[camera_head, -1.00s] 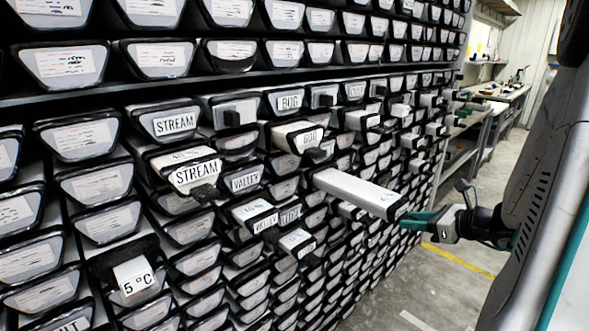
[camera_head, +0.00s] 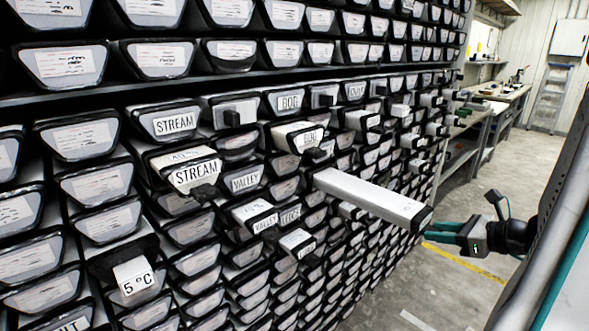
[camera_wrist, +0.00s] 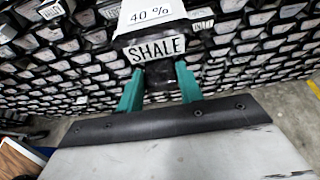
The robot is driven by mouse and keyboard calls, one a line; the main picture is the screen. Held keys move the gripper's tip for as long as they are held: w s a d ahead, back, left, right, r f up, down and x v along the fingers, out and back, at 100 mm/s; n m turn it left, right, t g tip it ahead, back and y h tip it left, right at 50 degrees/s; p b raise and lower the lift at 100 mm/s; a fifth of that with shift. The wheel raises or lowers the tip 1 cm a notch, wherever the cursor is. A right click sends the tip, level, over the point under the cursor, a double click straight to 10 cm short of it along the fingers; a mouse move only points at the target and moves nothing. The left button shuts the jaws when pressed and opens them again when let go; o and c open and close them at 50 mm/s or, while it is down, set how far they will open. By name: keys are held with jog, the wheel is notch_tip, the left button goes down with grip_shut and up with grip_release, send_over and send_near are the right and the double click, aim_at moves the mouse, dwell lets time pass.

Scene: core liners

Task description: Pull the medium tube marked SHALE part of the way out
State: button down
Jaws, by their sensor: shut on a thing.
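The SHALE tube (camera_head: 365,197) is a long pale tube sticking far out of the rack, roughly level, with a dark outer end. In the wrist view its white SHALE label (camera_wrist: 155,48) faces me, with a "40 %" label (camera_wrist: 152,14) on top behind it. My gripper (camera_head: 432,232) is at the tube's outer end. In the wrist view its teal fingers (camera_wrist: 159,85) stand on either side of the dark part below the label and are shut on it. The tube's inner end is hidden in the rack.
The rack (camera_head: 22,92) is filled with labelled tubes. Several others stick out, such as one marked STREAM (camera_head: 195,176) and one marked VALLEY (camera_head: 253,215). A bench (camera_head: 505,95) stands at the back right. The floor (camera_head: 400,290) right of the rack is clear.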

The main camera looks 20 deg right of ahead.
jog(key=c, duration=0.8)
grip_release()
jog(key=shift+c, duration=0.2)
jog(key=shift+f, duration=0.1)
jog(key=shift+s, duration=0.1)
